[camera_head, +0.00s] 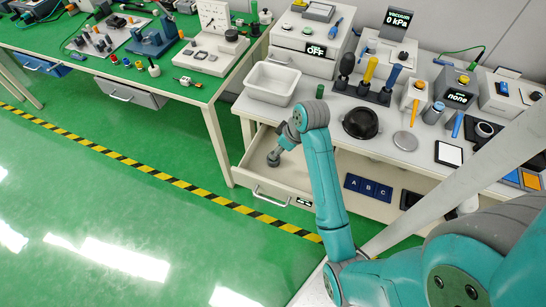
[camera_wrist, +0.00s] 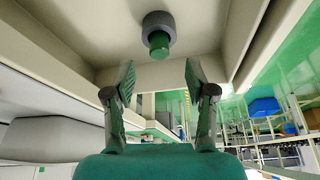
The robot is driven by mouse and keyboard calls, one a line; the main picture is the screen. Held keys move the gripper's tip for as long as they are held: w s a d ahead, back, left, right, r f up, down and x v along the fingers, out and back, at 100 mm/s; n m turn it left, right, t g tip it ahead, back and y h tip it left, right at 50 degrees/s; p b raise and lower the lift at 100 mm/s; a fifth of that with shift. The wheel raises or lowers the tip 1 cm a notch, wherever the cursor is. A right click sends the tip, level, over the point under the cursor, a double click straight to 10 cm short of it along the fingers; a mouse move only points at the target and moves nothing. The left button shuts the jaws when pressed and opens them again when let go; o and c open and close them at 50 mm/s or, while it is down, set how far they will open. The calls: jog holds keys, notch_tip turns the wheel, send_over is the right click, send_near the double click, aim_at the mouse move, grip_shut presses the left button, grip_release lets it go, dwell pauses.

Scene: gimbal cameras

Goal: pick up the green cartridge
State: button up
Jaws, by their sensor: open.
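A short green cylinder (camera_wrist: 159,45) set in a wider grey collar (camera_wrist: 158,24) shows at the top centre of the wrist view, against the pale inner surface of the open drawer. This looks like the green cartridge. In the head view a small grey piece (camera_head: 273,158) shows in the drawer, and I cannot tell whether it is the same thing. My gripper (camera_wrist: 158,76) is open and empty. Its two fingers stand apart on either side below the green cylinder and do not visibly touch it. In the head view my arm reaches over the drawer.
The open drawer (camera_head: 255,182) juts from under the white bench. A white bin (camera_head: 272,84), a black bowl (camera_head: 360,122) and a small green cylinder (camera_head: 320,91) stand on the bench. A green-topped table (camera_head: 110,62) stands to the left. The floor in front is clear.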

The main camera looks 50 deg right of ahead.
jog(key=shift+x, duration=2.6)
grip_shut()
